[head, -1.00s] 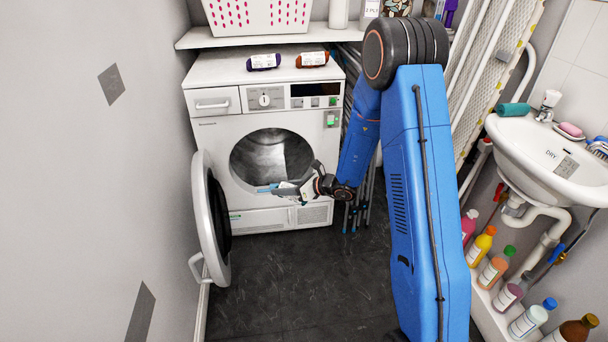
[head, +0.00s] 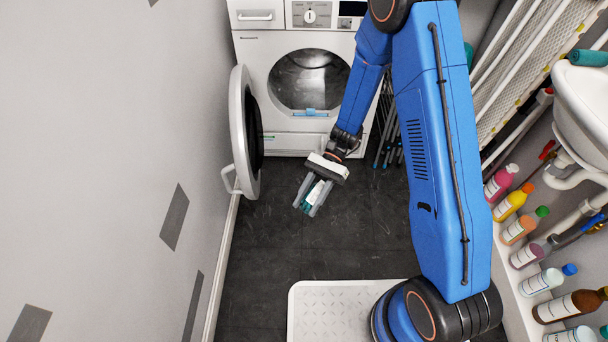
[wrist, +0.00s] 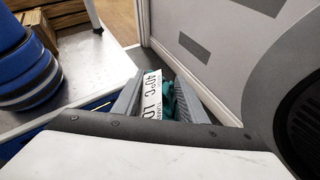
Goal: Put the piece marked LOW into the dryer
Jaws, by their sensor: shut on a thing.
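My gripper (head: 307,207) is shut on a teal cloth piece (head: 314,193) with a white label, in front of the dryer and above the dark floor. In the wrist view the label (wrist: 153,93) reads "40°C LO", with the rest cut off by my gripper (wrist: 163,90). The teal cloth (wrist: 169,98) shows between the fingers. The white dryer (head: 275,55) stands at the back with its round opening (head: 310,80) uncovered. The drum interior looks empty where visible. Its door (head: 238,125) is swung open to the left. A light blue part (head: 310,113) sits at the opening's lower rim.
A grey wall (head: 120,130) closes the left side. Several bottles (head: 510,200) stand on a low shelf at the right, under the sink (head: 585,100). Dark floor (head: 265,240) is clear in front of the dryer. Folded rods lean right of the dryer.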

